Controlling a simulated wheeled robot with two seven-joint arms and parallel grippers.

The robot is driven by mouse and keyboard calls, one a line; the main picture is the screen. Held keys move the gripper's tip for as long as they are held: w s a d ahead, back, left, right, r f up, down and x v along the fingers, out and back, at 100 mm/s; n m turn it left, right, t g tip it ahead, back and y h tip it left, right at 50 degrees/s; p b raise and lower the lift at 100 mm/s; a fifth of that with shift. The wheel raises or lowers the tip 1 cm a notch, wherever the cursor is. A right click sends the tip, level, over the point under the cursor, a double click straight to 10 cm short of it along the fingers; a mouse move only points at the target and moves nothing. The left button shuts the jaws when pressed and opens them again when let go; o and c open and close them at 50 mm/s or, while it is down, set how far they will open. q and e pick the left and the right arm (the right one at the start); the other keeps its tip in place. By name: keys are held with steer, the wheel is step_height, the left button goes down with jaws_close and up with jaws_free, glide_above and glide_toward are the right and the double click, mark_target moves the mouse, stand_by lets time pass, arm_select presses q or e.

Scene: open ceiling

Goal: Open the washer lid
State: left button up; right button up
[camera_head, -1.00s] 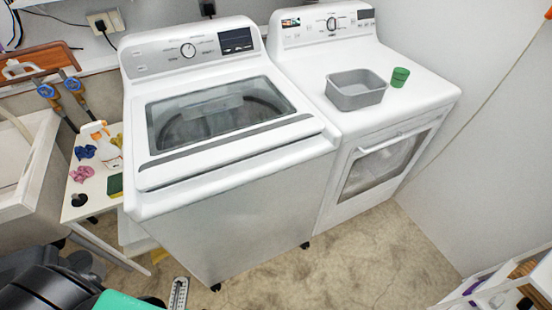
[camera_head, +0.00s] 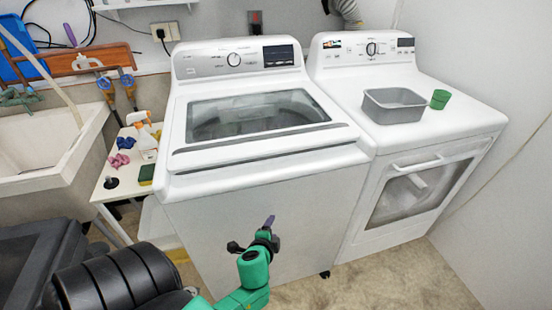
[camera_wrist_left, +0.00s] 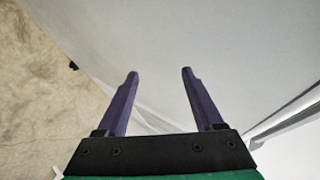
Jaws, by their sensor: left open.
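The white washer (camera_head: 260,215) stands in the middle of the head view, with its control panel at the back. Its lid (camera_head: 255,115), with a dark glass window, is closed flat on top. My left gripper (camera_head: 269,222), green with purple fingers, is in front of the washer's front panel, below the lid's front edge. In the left wrist view the two purple fingers (camera_wrist_left: 158,80) are apart with nothing between them, facing the plain white panel. My right gripper is not in view.
A white dryer (camera_head: 420,190) stands to the right, with a grey tub (camera_head: 393,105) and a green cup (camera_head: 440,99) on top. A small side table (camera_head: 112,190) with a spray bottle (camera_head: 143,130) and a sink (camera_head: 50,150) are on the left. Floor in front is clear.

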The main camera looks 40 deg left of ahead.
arm_select(q)
steer(key=r+t+y, duration=0.1)
steer(key=r, duration=0.3)
steer(key=w+r+t+y+b, duration=0.1)
steer(key=r, duration=0.4)
steer(key=a+r+m+t+y+b, duration=0.1)
steer(key=r, duration=0.3)
steer(key=shift+w+a+r+t, duration=0.1)
steer(key=shift+w+r+t, duration=0.15)
steer(key=shift+t, duration=0.05)
steer(key=t+y+b, duration=0.1)
steer(key=y, duration=0.1)
glide_toward(274, 147)
steer(key=p+x, duration=0.1)
steer(key=x, duration=0.3)
steer(key=f+p+x, duration=0.1)
steer(key=x, duration=0.3)
steer(key=p+x, duration=0.1)
steer(key=x, duration=0.3)
steer(key=shift+s+f, duration=0.1)
steer(key=shift+f, duration=0.2)
jaws_close()
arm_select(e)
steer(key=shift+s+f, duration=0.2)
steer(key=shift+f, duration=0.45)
